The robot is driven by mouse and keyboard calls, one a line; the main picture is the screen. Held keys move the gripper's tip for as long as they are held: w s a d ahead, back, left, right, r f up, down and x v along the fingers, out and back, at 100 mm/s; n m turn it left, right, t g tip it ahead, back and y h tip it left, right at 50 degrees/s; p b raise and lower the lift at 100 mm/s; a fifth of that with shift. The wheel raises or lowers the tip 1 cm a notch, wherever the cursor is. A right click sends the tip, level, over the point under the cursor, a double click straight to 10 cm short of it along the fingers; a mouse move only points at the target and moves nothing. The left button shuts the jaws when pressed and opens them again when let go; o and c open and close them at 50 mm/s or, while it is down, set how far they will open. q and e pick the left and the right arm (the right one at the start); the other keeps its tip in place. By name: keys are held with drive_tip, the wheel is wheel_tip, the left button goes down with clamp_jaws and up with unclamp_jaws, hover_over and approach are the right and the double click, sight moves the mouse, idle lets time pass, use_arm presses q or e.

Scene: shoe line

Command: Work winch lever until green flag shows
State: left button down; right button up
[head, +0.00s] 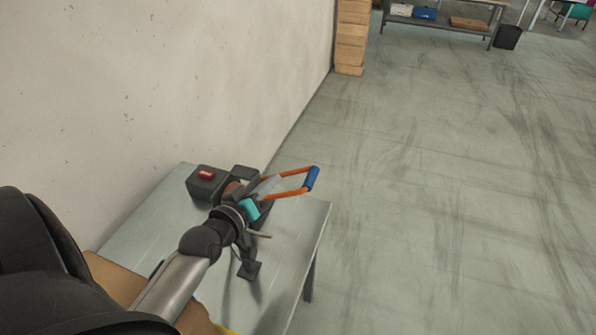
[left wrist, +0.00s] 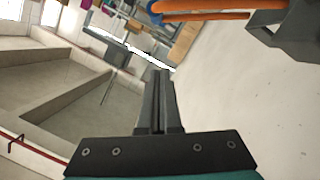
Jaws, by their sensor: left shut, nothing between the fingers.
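The winch is a dark box (head: 203,186) on the grey metal table, with a red flag or window (head: 206,174) on top. No green shows on it. My right gripper is not in view.
The table (head: 296,235) stands against a pale wall (head: 150,80). A cardboard box (head: 120,278) sits at its near left. Stacked boxes (head: 351,40) and a workbench (head: 440,26) with a dark bin (head: 507,37) are far off. The floor to the right is clear.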

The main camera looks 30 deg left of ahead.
use_arm(q)
drive_tip(key=w+d+f+b, duration=0.1)
drive_tip(key=w+f, duration=0.4)
drive_tip(key=w, duration=0.5)
drive_tip(key=shift+w+d+f, duration=0.15)
drive_tip(key=shift+f, duration=0.05)
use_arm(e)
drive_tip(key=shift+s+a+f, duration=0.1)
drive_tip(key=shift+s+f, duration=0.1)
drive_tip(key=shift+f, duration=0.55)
